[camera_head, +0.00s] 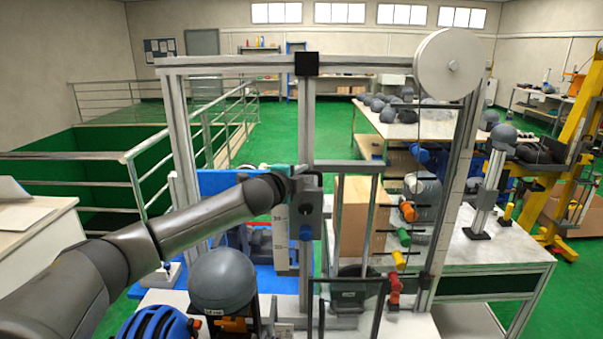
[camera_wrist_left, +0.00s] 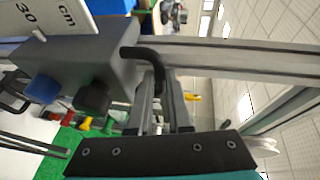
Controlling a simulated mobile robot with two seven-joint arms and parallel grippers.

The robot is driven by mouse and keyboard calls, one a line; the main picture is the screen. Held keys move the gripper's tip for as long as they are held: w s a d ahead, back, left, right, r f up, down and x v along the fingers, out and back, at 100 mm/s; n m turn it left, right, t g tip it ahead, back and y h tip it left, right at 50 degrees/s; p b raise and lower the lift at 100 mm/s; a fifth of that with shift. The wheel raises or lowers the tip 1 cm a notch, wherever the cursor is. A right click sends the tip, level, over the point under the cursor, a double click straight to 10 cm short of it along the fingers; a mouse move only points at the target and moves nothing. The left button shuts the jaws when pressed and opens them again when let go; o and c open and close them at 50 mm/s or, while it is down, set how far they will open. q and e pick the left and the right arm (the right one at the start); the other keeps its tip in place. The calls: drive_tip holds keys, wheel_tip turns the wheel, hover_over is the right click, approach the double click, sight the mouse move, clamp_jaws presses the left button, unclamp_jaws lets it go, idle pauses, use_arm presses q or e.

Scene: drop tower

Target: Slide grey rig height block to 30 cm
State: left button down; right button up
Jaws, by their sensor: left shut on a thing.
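The grey height block (camera_head: 309,213) sits on the middle upright post (camera_head: 307,120) of the rig. In the left wrist view the grey block (camera_wrist_left: 95,55) carries a blue knob (camera_wrist_left: 43,88), a black knob (camera_wrist_left: 92,97) and a bent black handle (camera_wrist_left: 150,54). A white scale plate (camera_head: 281,238) hangs beside the block; in the left wrist view the scale (camera_wrist_left: 55,17) reads "30" and "cm" at the block's edge. My left gripper (camera_head: 296,172) is at the block's top; its fingers (camera_wrist_left: 161,95) are shut on the black handle. My right gripper is not in view.
A grey helmet (camera_head: 222,280) and a blue helmet (camera_head: 155,325) are below my left arm. A large white wheel (camera_head: 450,65) is at the rig's top right. Red, yellow, green and orange parts (camera_head: 397,260) line its right side.

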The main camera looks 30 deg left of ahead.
use_arm(q)
drive_tip(key=shift+r, duration=0.55)
drive_tip(key=c, duration=0.9)
unclamp_jaws()
drive_tip(key=shift+f, duration=0.15)
drive_tip(key=shift+o, duration=0.3)
drive_tip(key=shift+f, duration=0.1)
drive_tip(key=b+v, duration=0.4)
drive_tip(key=v, duration=1.1)
drive_tip(key=shift+s+a, duration=0.1)
